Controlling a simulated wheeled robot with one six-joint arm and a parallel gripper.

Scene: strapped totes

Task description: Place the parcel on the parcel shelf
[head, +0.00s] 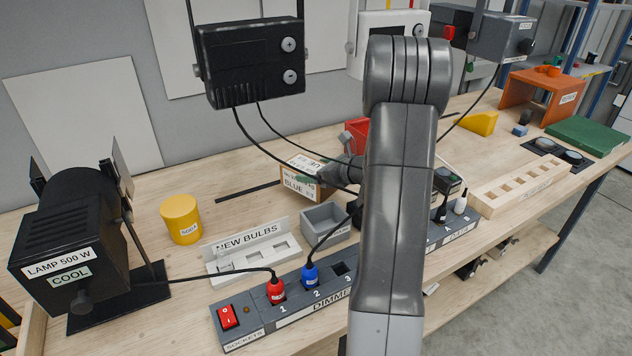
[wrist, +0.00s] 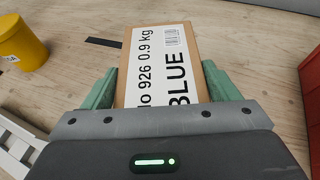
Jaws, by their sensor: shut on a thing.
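The parcel is a brown cardboard box with a white label reading "No 926 0.9 kg" and "BLUE"; it shows in the head view (head: 300,178) and fills the upper middle of the wrist view (wrist: 160,68). My gripper (wrist: 160,88) is shut on it, with a green finger against each side. No shelf marked for parcels can be made out; a blue-framed rack (head: 597,50) stands at the far right.
Left on the bench (head: 190,245) are a black lamp (head: 75,235) and a yellow tub (head: 181,218). In front are a NEW BULBS tray (head: 243,250), a grey bin (head: 326,222) and a corded socket strip (head: 262,316). Black and white boxes hang above.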

